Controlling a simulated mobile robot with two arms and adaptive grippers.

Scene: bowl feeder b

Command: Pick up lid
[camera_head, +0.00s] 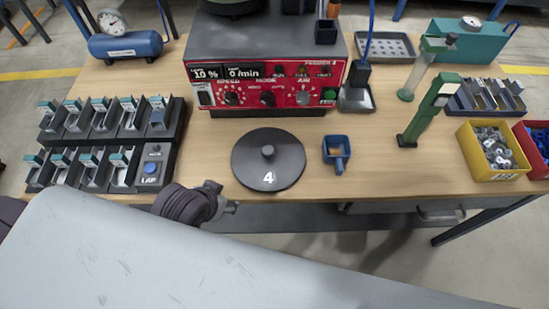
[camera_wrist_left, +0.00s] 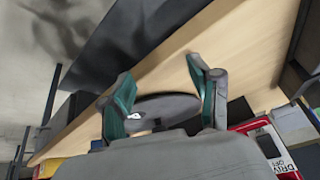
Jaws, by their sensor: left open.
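In the left wrist view the lid (camera_wrist_left: 168,107) shows beyond and between my fingers, partly hidden by the gripper body. My left gripper (camera_head: 230,207) is at the table's front edge, just short of the lid in the head view, mostly hidden by my arm. In the left wrist view its teal-padded fingers (camera_wrist_left: 160,70) are spread and empty. My right gripper is not in view.
A red control box (camera_head: 267,87) stands behind the lid. A blue scoop (camera_head: 336,150) lies right of it, and a black rack with several slots (camera_head: 105,140) stands left. A green upright tool (camera_head: 428,110) and a yellow bin (camera_head: 488,165) are at right.

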